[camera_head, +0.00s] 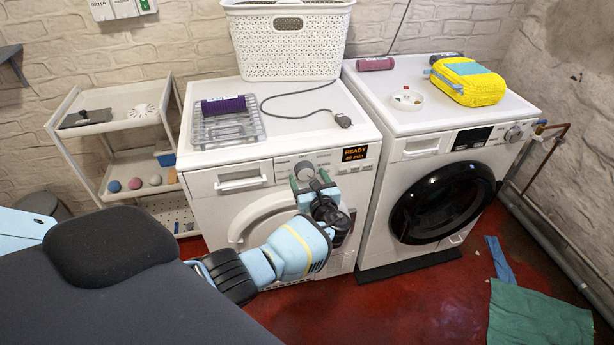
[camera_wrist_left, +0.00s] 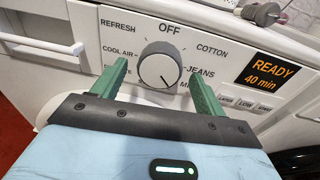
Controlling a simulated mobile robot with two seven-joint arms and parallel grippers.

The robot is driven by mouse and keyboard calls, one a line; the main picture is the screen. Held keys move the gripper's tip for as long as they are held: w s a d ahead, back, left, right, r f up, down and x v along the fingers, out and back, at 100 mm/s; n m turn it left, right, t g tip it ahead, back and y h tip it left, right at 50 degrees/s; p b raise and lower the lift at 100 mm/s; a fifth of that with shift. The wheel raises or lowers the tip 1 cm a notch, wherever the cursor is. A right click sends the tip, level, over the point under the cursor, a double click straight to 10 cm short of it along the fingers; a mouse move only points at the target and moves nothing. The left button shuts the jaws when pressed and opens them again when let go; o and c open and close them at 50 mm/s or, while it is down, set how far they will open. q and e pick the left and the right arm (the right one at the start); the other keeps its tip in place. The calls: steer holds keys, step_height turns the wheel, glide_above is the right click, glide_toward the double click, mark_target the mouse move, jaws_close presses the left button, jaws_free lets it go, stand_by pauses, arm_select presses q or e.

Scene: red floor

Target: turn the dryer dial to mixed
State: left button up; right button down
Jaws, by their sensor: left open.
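The dryer (camera_head: 225,200) is the left white machine. Its round grey dial (camera_wrist_left: 160,62) shows in the left wrist view, with OFF above, COTTON and JEANS at right, REFRESH and COOL AIR at left. A label starting with "MI" (camera_wrist_left: 186,84) at lower right is partly covered by a finger. The dial's dark mark points down and slightly right. My left gripper (camera_wrist_left: 158,70) is open, with one green finger on each side of the dial; contact cannot be told. In the head view the left gripper (camera_head: 312,182) is at the dryer's panel by the dial (camera_head: 305,170).
The dryer's display (camera_wrist_left: 268,72) reads READY, 40 min. A white basket (camera_head: 290,45), a rack with a purple roll (camera_head: 223,105) and a cable plug (camera_head: 342,119) are on top. A washer (camera_head: 400,145) stands at right, a white trolley (camera_head: 125,120) at left.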

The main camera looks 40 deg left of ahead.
arm_select(q)
steer(key=p+v, duration=0.1)
steer(key=v, duration=0.5)
steer(key=shift+d, duration=0.2)
arm_select(e)
steer(key=shift+w+r, duration=0.2)
steer(key=shift+r, duration=0.55)
arm_select(q)
steer(key=shift+s, duration=0.1)
